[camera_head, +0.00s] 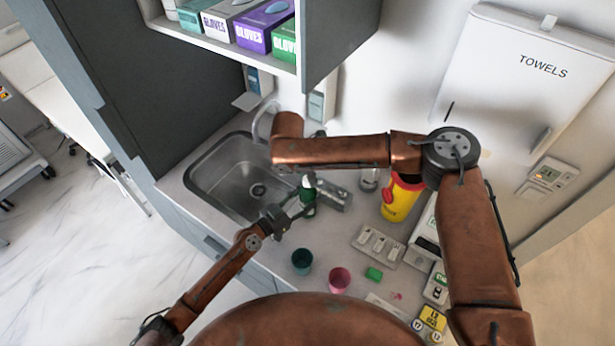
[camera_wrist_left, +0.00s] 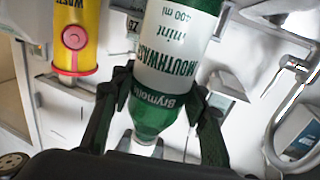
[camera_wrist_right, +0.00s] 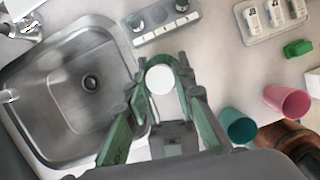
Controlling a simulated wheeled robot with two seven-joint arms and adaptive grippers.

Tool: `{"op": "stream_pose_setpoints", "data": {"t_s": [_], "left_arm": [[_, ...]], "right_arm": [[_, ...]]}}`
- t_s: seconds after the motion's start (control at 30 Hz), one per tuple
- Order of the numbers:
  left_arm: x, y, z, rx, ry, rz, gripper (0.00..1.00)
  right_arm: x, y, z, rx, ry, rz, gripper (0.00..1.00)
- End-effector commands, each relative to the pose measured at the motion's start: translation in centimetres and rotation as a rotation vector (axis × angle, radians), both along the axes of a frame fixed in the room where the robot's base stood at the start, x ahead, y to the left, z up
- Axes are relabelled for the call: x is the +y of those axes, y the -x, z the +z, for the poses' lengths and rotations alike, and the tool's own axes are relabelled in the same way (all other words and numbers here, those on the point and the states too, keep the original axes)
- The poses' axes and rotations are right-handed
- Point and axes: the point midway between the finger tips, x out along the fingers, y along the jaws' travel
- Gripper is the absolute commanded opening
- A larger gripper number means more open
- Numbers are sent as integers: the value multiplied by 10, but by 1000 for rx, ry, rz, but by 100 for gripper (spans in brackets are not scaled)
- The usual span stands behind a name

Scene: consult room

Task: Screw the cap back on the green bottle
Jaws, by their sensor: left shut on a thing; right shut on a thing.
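The green bottle (camera_head: 308,198) is in front of the sink's right end in the head view. My left gripper (camera_head: 288,213) is shut on it. In the left wrist view the bottle (camera_wrist_left: 180,52) appears upside down, its white mouthwash label showing, with the left gripper's fingers (camera_wrist_left: 155,95) on both sides of its green shoulder. The white cap (camera_wrist_right: 161,79) shows as a round disc between the fingertips of my right gripper (camera_wrist_right: 163,88), which is shut on it. A white part is also seen at the bottle's top in the head view. The threads are hidden.
The steel sink (camera_head: 215,178) lies left. A teal cup (camera_head: 302,261), a pink cup (camera_head: 340,279) and a green block (camera_head: 374,274) stand on the counter. A yellow sharps container (camera_head: 400,200) and a tray (camera_head: 377,246) are right. The glove shelf (camera_head: 225,48) overhangs the back.

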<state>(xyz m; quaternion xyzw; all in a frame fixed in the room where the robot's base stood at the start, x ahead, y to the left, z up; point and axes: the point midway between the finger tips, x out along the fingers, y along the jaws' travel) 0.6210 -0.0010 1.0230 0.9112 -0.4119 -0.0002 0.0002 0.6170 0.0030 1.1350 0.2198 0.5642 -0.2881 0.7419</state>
Motion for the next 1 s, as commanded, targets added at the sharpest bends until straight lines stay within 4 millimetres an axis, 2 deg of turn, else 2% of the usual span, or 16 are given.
{"op": "stream_pose_setpoints", "data": {"t_s": [0.3, 0.47, 0.63, 0.67, 0.9, 1.0], "left_arm": [[-1, 1, 0, -1, -1, -2, 0], [-1, 1, 0, -1, -1, -2, 0], [-1, 1, 0, -1, -1, -2, 0], [-1, 1, 0, -1, -1, -2, 0], [-1, 1, 0, 0, 0, -1, 0], [0, 0, 0, 0, 0, -1, 0]], "right_arm": [[3, -3, -2, 5, 0, -870, 0], [2, -4, -2, 5, 0, -1211, 0], [2, -5, 0, -2, -2, -1217, 0], [2, -5, 0, -2, -3, -1217, 25], [2, -5, 0, -2, -2, -1214, 41], [1, -5, 0, -2, -2, -1213, 41]]}}
